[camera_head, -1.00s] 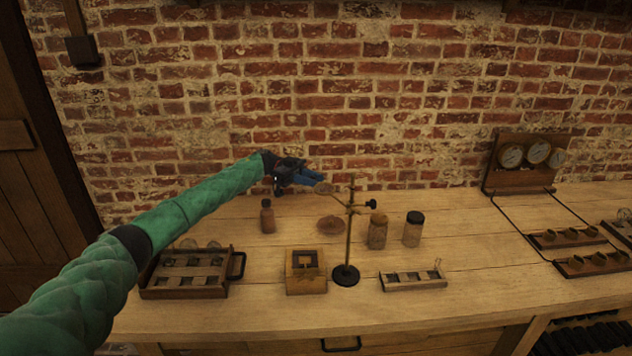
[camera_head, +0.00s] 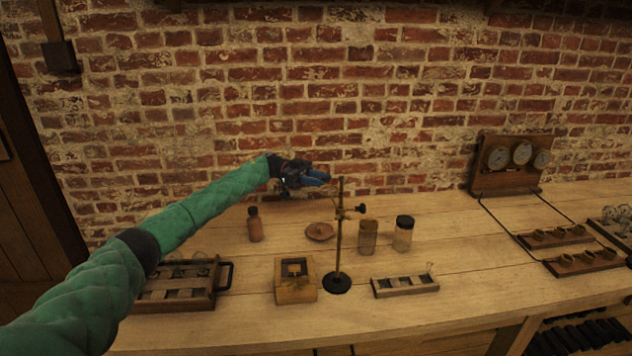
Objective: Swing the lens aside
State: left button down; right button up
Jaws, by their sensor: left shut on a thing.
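The lens stand has a thin upright brass post (camera_head: 339,235) on a round black base (camera_head: 337,284), with a clamp and dark knob (camera_head: 360,208) partway up. My left gripper (camera_head: 322,178) is just left of the post near its top, level with the brick wall behind. It is shut, and the only thing at its fingers is the stand's lens, which the fingers hide now. The lens arm cannot be made out clearly. My right gripper is not in view.
Below stand a small wooden box (camera_head: 296,291), a slotted rack (camera_head: 404,287) and a wooden tray (camera_head: 178,304). A gauge board (camera_head: 507,187) is at right.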

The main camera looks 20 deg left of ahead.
pick_arm(q)
jog(key=shift+s+d+f, duration=0.15)
jog(key=shift+d+f, duration=0.1)
jog(key=shift+d, duration=0.1)
